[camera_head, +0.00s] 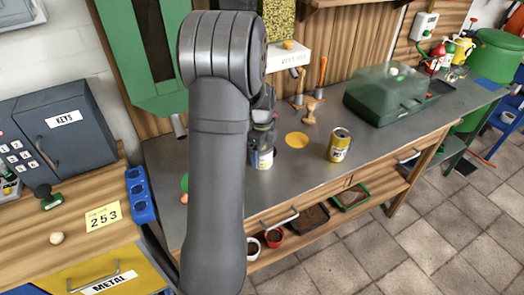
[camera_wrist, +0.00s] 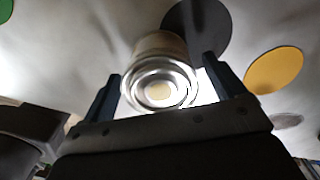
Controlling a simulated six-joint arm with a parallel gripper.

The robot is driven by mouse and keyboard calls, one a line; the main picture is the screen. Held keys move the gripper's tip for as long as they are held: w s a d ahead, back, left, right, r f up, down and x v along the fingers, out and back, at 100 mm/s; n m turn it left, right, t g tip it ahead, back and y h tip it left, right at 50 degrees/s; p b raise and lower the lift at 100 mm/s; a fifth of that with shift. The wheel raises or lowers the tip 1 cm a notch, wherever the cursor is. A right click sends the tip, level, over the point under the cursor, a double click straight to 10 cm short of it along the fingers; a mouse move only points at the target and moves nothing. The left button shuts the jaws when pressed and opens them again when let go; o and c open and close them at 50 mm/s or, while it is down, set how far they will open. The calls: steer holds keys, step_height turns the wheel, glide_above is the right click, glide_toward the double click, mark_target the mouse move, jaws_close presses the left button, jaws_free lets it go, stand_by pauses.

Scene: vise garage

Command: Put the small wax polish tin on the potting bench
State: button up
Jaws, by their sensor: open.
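A small tin (camera_head: 263,159) with a pale label stands on the grey top of the bench (camera_head: 222,195), right under my gripper (camera_head: 262,128). I take it for the wax polish tin, but its label is too small to read. In the wrist view, the tin (camera_wrist: 160,85) shows its round silver end between the two fingers of my gripper (camera_wrist: 162,88). The fingers are open, with a visible gap on the right side. My arm hides part of the bench to the left of the tin.
A yellow can (camera_head: 339,145) stands to the right. An orange disc (camera_head: 296,140) lies between it and the tin. A green clear-lidded box (camera_head: 392,92) and wooden-handled tools (camera_head: 311,108) stand farther back. Pots and trays (camera_head: 311,217) sit on the lower shelf. The front right benchtop is clear.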

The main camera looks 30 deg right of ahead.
step_height(320, 180, up, 12)
stand_by(0.4)
steer(key=shift+f, duration=0.1)
step_height(320, 180, down, 12)
steer(key=shift+r, duration=0.15)
steer(key=shift+w+r, duration=0.1)
steer(key=shift+r, duration=1.65)
steer(key=shift+f, duration=0.15)
